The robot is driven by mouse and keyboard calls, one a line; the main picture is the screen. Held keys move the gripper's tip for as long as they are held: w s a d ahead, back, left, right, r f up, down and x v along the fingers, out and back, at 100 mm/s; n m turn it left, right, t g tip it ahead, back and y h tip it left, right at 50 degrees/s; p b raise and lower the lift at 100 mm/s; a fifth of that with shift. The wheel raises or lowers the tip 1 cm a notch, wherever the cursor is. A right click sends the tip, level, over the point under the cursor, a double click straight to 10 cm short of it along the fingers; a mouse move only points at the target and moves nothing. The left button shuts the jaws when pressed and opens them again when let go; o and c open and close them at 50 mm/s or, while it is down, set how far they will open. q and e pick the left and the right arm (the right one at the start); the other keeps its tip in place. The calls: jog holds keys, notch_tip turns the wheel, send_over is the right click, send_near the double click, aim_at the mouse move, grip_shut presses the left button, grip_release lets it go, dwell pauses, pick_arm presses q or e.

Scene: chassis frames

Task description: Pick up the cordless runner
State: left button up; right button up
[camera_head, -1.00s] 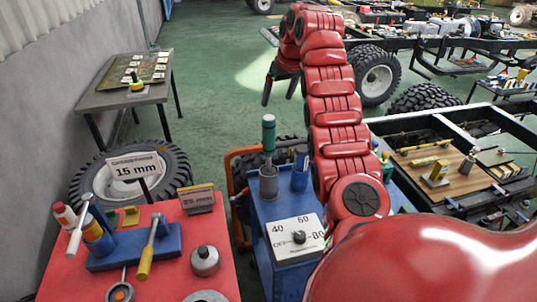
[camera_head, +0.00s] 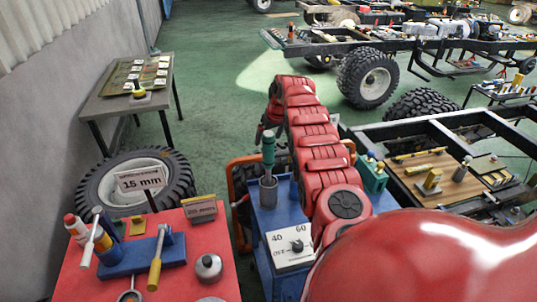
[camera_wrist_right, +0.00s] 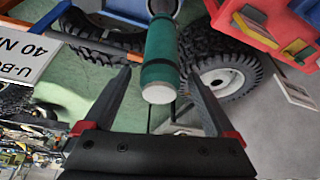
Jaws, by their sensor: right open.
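The cordless runner (camera_head: 268,150) looks like a green cylinder with a dark band and a pale end cap. It stands upright in a grey cup (camera_head: 268,192) on the blue cart. In the right wrist view the runner (camera_wrist_right: 159,62) shows ahead, between the two dark fingers. My right gripper (camera_wrist_right: 159,80) is open and empty, with a finger to each side of the runner; I cannot tell how deep it sits between them. In the head view the end of my right arm (camera_head: 268,128) is beside and behind the runner's top, partly hidden. My left gripper is not in view.
A chassis frame (camera_head: 440,127) with a wooden board is at right. Green floor lies open behind.

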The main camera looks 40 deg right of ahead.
jog(key=shift+f, duration=0.55)
jog(key=shift+w, duration=0.1)
grip_shut()
